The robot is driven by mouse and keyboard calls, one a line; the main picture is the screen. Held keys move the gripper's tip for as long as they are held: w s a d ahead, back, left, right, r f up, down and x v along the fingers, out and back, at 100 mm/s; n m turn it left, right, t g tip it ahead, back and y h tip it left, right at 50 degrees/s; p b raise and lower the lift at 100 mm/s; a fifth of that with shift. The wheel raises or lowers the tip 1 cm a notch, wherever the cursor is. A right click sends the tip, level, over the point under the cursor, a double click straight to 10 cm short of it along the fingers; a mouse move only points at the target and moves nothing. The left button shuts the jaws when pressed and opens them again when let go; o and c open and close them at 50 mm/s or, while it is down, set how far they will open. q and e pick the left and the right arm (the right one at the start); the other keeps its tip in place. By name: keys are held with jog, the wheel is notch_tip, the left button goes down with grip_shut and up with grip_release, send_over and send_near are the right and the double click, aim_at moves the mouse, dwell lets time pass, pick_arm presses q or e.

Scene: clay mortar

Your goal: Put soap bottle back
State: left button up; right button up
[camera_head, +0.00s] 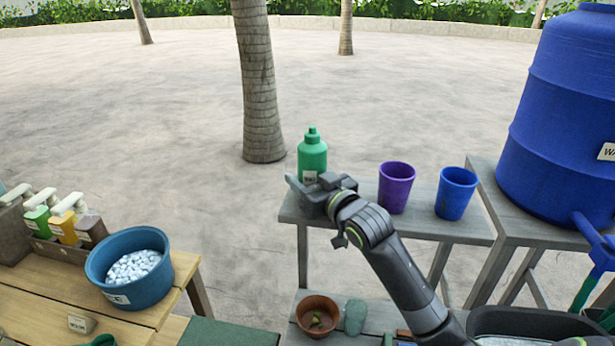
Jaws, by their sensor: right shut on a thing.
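The green soap bottle (312,157) stands upright at the left end of the grey shelf top (430,224), with a small pale label low on its front. My right gripper (308,186) comes in from the lower right and is shut on the bottle's lower part. The fingers and wrist hide the bottle's base, so I cannot tell whether it touches the shelf. My left gripper is not in view.
A purple cup (396,188) and a blue cup (456,194) stand right of the bottle. A big blue water barrel (565,120) is at the right. A wooden table at left holds a blue bowl (110,272) and pump bottles (63,226). A clay pot (317,309) sits below.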

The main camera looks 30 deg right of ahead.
jog(key=shift+f, duration=0.1)
jog(key=o, duration=1.2)
jog(key=shift+r, duration=0.2)
jog(key=shift+s+f, duration=0.1)
jog(key=shift+s, duration=0.25)
jog(key=s, duration=0.3)
jog(key=s+d+b, duration=0.1)
jog(key=s, duration=0.2)
jog(key=s+b, duration=0.1)
jog(key=s, duration=0.3)
jog(key=shift+d, duration=0.25)
jog(key=shift+s, duration=0.65)
